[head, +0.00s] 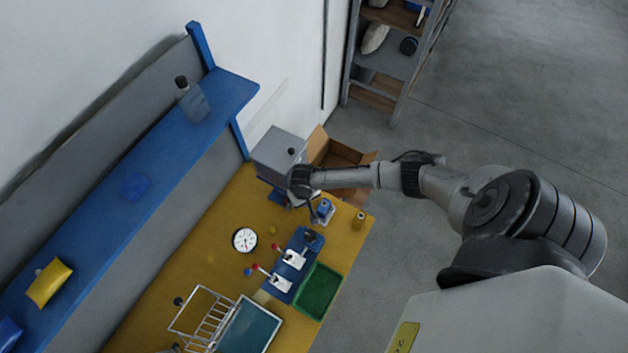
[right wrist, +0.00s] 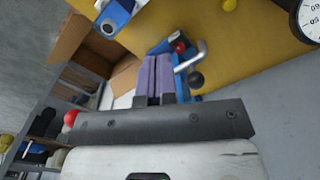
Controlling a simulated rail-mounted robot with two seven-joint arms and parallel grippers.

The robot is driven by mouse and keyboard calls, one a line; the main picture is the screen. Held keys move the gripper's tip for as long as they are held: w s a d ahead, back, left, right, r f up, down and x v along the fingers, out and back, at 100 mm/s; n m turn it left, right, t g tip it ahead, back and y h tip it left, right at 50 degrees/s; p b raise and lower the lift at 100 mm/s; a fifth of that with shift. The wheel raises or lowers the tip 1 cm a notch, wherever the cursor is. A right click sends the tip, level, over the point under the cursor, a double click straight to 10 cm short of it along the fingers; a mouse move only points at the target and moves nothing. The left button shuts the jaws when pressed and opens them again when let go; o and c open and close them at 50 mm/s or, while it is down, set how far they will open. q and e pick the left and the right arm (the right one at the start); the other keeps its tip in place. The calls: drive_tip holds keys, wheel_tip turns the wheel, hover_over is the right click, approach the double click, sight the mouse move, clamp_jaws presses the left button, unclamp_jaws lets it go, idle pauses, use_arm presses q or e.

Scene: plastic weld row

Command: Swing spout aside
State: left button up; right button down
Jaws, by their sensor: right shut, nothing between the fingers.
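A bent silver tube (right wrist: 190,60), which looks like the spout, shows in the right wrist view beside my fingers. A black ball (right wrist: 196,79) sits near it, and a blue bracket (right wrist: 160,47) with a red knob (right wrist: 180,47) is behind. My right gripper (right wrist: 157,60) has its two purple fingers pressed together with nothing between them. The fingers are just left of the tube; I cannot tell whether they touch it. In the head view my right arm reaches to the grey box machine (head: 280,150), and my wrist hides the tube. My left gripper is not in view.
On the yellow bench (head: 205,250) are a white dial (head: 245,240), a small blue device (head: 322,210), red-knobbed levers (head: 275,260), a green tray (head: 318,290) and a wire rack (head: 205,315). A cardboard box (head: 340,155) stands behind the bench end. A blue shelf (head: 165,150) runs along the wall.

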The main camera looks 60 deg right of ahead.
drive_tip(key=shift+r, duration=2.35)
